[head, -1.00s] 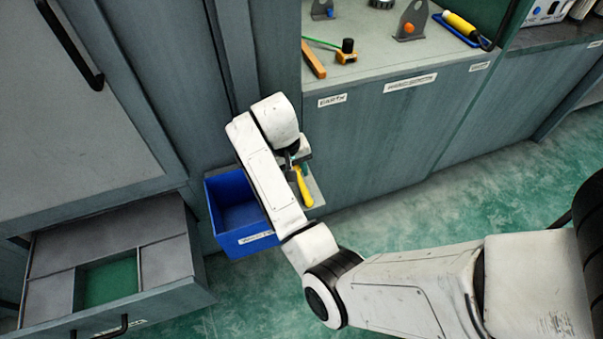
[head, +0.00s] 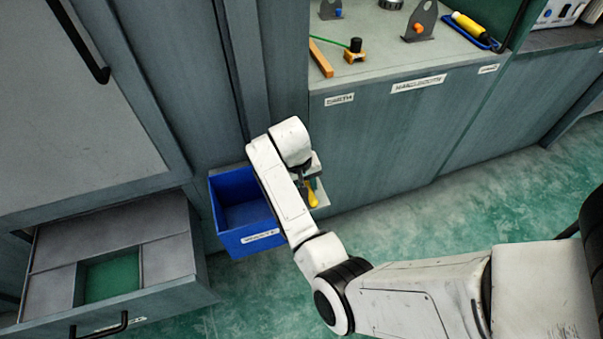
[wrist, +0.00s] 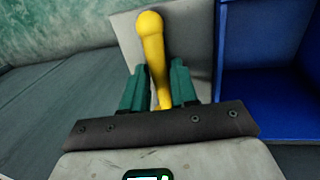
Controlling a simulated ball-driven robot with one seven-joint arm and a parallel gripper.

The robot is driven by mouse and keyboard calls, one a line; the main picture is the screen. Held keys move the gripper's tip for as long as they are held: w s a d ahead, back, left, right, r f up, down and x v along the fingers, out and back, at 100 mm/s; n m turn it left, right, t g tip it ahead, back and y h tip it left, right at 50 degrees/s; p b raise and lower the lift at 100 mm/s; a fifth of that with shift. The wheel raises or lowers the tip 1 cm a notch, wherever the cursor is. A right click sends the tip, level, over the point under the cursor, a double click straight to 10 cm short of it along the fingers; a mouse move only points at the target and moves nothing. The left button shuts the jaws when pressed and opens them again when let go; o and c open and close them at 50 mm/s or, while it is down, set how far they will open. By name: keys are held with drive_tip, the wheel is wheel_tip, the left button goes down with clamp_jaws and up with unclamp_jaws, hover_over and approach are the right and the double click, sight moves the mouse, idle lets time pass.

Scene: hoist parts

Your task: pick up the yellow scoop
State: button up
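The yellow scoop (wrist: 152,45) shows in the wrist view as a yellow handle with a rounded end, running between the two green fingers of my gripper (wrist: 157,82). A gap shows between the handle and the left finger; the right finger is close beside the handle, and I cannot tell if they touch. My gripper looks open around it. The scoop's other end is hidden behind the gripper body. In the head view only a short part of the yellow scoop (head: 313,194) shows beside my arm, above a small light shelf.
A blue bin (head: 232,215) stands directly left of the scoop, and its wall (wrist: 262,110) is close on the right in the wrist view. An open drawer (head: 165,268) is at lower left. A counter (head: 375,60) with several parts stands behind.

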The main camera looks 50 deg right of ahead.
sight(309, 185)
clamp_jaws()
drive_tip(key=shift+r, duration=0.1)
drive_tip(key=shift+r, duration=0.45)
wheel_tip(309, 185, up, 2)
drive_tip(key=shift+r+p, duration=0.15)
drive_tip(key=shift+p, duration=0.25)
drive_tip(key=s+a+r+p, duration=0.3)
drive_tip(key=s+r+p, duration=0.4)
drive_tip(key=s, duration=0.6)
wheel_tip(309, 185, up, 3)
drive_tip(key=shift+s+a+f, duration=0.15)
drive_tip(key=shift+s+a, duration=0.1)
drive_tip(key=shift+a, duration=0.1)
